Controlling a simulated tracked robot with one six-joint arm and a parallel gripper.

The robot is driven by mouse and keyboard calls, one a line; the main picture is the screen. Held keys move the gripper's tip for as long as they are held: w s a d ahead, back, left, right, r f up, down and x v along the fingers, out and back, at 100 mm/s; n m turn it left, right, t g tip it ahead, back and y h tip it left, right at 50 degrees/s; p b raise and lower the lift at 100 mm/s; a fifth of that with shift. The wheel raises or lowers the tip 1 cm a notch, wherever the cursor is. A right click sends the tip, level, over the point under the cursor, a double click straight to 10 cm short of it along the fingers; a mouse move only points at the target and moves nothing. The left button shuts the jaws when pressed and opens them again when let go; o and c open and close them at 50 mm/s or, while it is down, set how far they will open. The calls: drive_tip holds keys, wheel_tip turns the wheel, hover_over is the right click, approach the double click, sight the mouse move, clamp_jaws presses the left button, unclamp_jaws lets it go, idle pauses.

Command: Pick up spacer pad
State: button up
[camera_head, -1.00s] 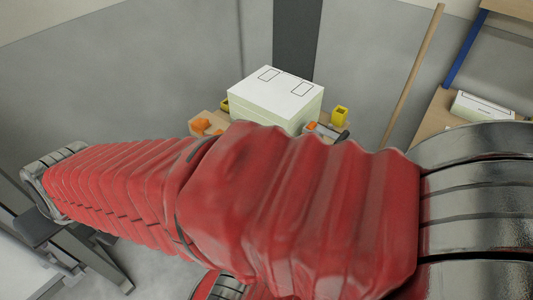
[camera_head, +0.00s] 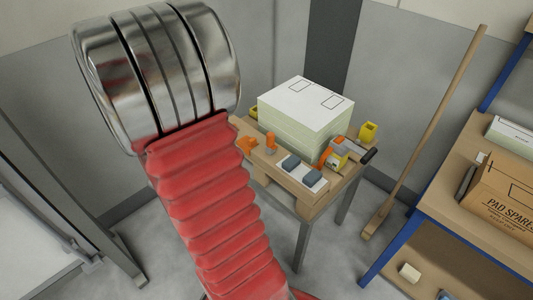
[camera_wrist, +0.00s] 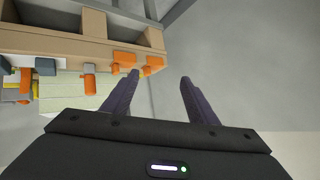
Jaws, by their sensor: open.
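No piece is labelled as the spacer pad. Two small blue-grey blocks, a left one (camera_head: 291,162) and a right one (camera_head: 311,179), sit on a pale strip at the front of the wooden table; either may be the pad. In the wrist view a dark grey block (camera_wrist: 45,66) shows at the left, well away from my fingers. My gripper (camera_wrist: 159,76) is open, with nothing between its two dark fingers but grey background. It is out of sight in the head view, where my red arm fills the left middle.
The table (camera_head: 300,205) also holds a big pale stack (camera_head: 306,110), orange pieces (camera_head: 248,144), a yellow holder (camera_head: 368,132) and a tool with a black handle (camera_head: 367,156). A broom (camera_head: 430,120) leans at right beside shelves with a carton (camera_head: 505,200).

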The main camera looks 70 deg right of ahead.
drive_tip(key=s+d+f+m+g+h, duration=0.1)
drive_tip(key=s+d+f+m+g, duration=0.15)
drive_tip(key=s, duration=0.35)
drive_tip(key=s+d+f+m+g+h, duration=0.1)
drive_tip(key=s+d+f+g, duration=0.15)
drive_tip(key=s, duration=0.35)
drive_tip(key=m+g, duration=0.1)
drive_tip(key=g, duration=0.3)
approach(290, 162)
drive_tip(key=a+r, duration=0.2)
drive_tip(key=a, duration=0.1)
drive_tip(key=shift+w+d+f, duration=0.1)
drive_tip(key=shift+w+d, duration=0.05)
drive_tip(key=shift+w, duration=0.2)
drive_tip(key=shift+x, duration=4.3)
drive_tip(key=shift+w, duration=0.1)
drive_tip(key=shift+d, duration=0.1)
drive_tip(key=shift+f+x, duration=0.25)
drive_tip(key=shift+x, duration=2.3)
drive_tip(key=shift+w, duration=0.2)
